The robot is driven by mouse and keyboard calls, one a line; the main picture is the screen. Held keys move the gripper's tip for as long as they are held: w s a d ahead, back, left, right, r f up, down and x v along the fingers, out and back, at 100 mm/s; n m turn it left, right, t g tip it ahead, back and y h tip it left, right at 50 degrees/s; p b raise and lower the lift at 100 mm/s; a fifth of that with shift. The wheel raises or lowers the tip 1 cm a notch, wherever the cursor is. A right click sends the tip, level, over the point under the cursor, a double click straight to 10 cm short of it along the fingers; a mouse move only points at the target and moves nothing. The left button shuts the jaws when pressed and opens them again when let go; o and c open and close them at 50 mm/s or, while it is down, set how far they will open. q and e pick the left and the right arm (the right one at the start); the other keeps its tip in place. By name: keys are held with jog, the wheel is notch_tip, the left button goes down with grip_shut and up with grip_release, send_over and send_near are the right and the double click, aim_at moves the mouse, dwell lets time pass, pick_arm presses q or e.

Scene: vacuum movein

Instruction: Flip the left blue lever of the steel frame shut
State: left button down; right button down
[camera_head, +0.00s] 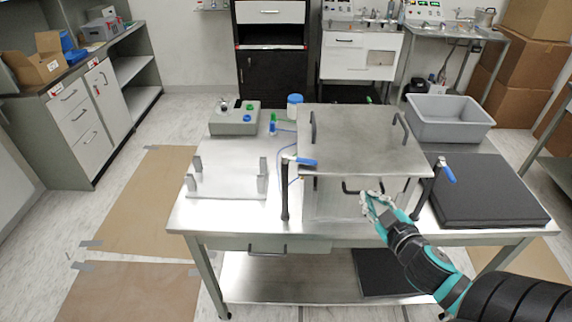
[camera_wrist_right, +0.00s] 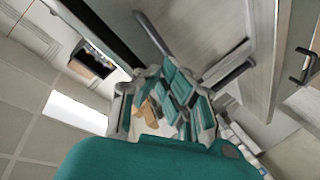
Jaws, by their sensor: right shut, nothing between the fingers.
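The steel frame (camera_head: 365,140) stands in the middle of the steel table, with a flat metal plate on top. Its left blue lever (camera_head: 306,162) is at the frame's front left corner; the blue handle lies about level, pointing right from a dark post. The right blue lever (camera_head: 446,171) is at the front right corner, its handle slanting down to the right. My right gripper (camera_head: 371,202) is in front of the frame, between the levers and apart from the left one. It is shut and empty; its fingers also show in the wrist view (camera_wrist_right: 168,100). My left gripper is out of view.
The steel table (camera_head: 345,229) carries a metal plate with upright posts (camera_head: 225,170) at left, a device with buttons (camera_head: 234,118) behind, and a black pad (camera_head: 488,190) and grey bin (camera_head: 448,118) at right. A dark handle (camera_head: 350,188) is close to my right gripper.

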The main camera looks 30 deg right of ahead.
aim_at(308, 163)
jog(key=w+a+r+n+g+y, duration=0.1)
jog(key=a+r+n+y, duration=0.35)
jog(key=n+y, duration=0.25)
jog(key=w+a+r+n+y, duration=0.1)
jog(key=a+r+n+y, duration=0.2)
jog(key=r+n+y, duration=0.35)
jog(key=w+a+f, duration=0.2)
jog(key=w+f, duration=0.2)
jog(key=w, duration=0.6)
jog(key=shift+a+h+b, duration=0.25)
jog(key=shift+h+b, duration=0.1)
